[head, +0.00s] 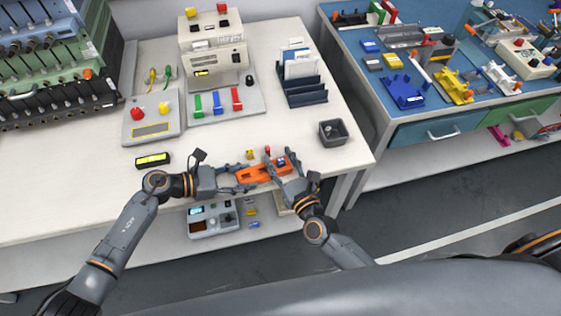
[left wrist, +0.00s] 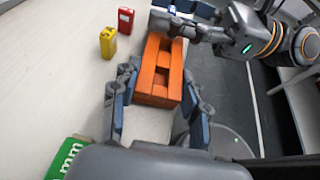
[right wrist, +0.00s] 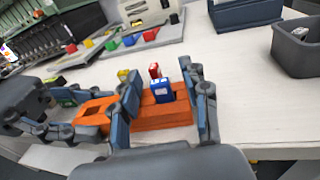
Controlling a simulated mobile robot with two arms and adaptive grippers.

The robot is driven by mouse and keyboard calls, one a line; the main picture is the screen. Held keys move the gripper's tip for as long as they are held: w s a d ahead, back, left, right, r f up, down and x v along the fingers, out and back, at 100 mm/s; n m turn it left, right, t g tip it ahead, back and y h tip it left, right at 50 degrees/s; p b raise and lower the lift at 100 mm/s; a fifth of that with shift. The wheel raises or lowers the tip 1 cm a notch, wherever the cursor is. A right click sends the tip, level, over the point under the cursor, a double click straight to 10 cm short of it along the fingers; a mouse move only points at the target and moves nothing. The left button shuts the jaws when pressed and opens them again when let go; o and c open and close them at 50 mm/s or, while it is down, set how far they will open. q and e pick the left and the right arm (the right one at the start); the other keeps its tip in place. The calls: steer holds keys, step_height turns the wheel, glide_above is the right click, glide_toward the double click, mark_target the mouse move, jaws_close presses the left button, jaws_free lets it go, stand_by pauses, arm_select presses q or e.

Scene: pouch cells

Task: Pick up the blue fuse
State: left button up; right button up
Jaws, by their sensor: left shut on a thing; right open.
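The blue fuse (head: 281,161) stands at the right end of an orange holder (head: 262,172) near the table's front edge. In the right wrist view the blue fuse (right wrist: 162,93) is upright between the fingers of my right gripper (right wrist: 167,108), which is open, with gaps visible beside the fuse. My left gripper (head: 238,180) is shut on the left end of the orange holder. In the left wrist view the holder (left wrist: 158,85) lies at its fingertips, with empty recesses showing in the holder.
A yellow fuse (left wrist: 108,42) and a red fuse (left wrist: 125,20) stand on the table behind the holder. A dark bin (head: 333,133) is to the right.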

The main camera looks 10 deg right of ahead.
mark_target(281, 160)
steer(key=shift+c, duration=0.2)
steer(key=c, duration=0.8)
steer(key=shift+c, duration=0.2)
steer(key=shift+r, duration=0.1)
steer(key=shift+r, duration=0.65)
step_height(281, 160, up, 2)
steer(key=shift+s+r, duration=0.1)
steer(key=shift+r, duration=0.1)
steer(key=v, duration=1.2)
steer(key=f+v, duration=0.1)
steer(key=v, duration=0.5)
steer(key=shift+d, duration=0.1)
